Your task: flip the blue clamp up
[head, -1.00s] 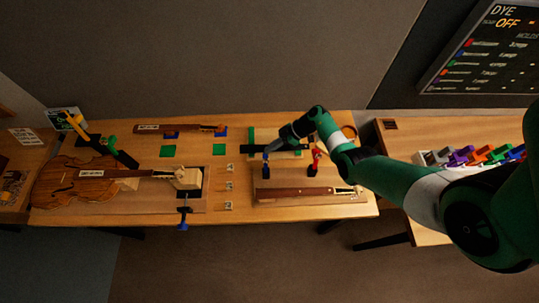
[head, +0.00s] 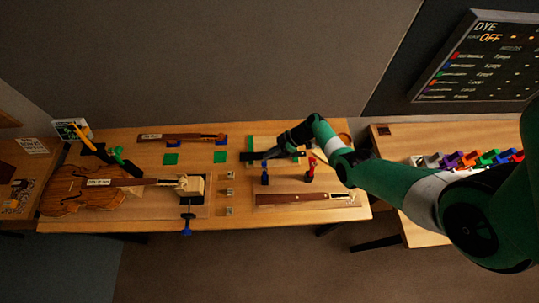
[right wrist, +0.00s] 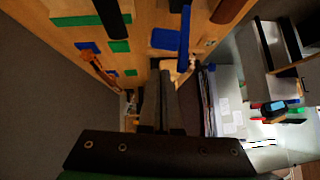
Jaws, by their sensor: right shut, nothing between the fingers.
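The blue clamp (head: 265,178) stands on the bench beside the long brown fingerboard, close to a similar red clamp (head: 310,170). My right gripper (head: 265,156) is shut and empty just behind the blue clamp in the head view, and I cannot tell there whether it touches. In the right wrist view, the shut fingers (right wrist: 160,78) point up the picture. A blue bar (right wrist: 184,38), apparently the clamp's lever, lies just beyond and slightly right of their tips, with nothing held. My left gripper is not in view.
The fingerboard (head: 300,198) lies in front of the clamps. A violin (head: 75,193) lies at the left, and another blue-ended clamp (head: 187,226) hangs at the bench's front edge. Green pads (head: 220,157) lie at the back. Coloured blocks (head: 470,159) stand on the right table.

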